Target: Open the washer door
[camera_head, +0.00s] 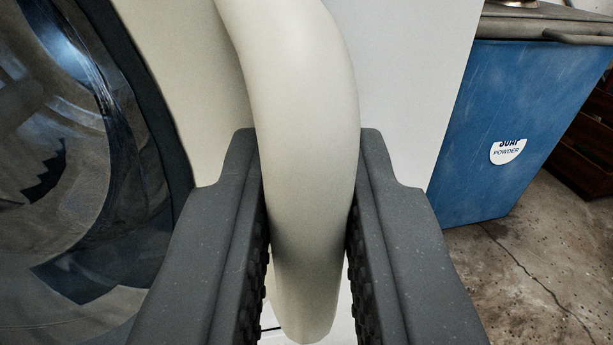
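The washer's white front (405,70) fills the upper middle of the view. Its round door, with dark glass (70,180) in a dark ring, is at the left and looks closed against the front, though only part of it shows. A thick, curved cream handle (305,110) runs down from the top middle. My gripper (309,150) has one dark grey finger on each side of the handle. The fingertips appear to press on both sides of it, with narrow gaps lower down. The handle's upper end is out of view.
A blue box (530,110) with a "soap powder" label and a grey top (550,22) stands to the right. Dark wooden shelving (590,145) is at the far right edge. Cracked concrete floor (530,270) lies open at the lower right.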

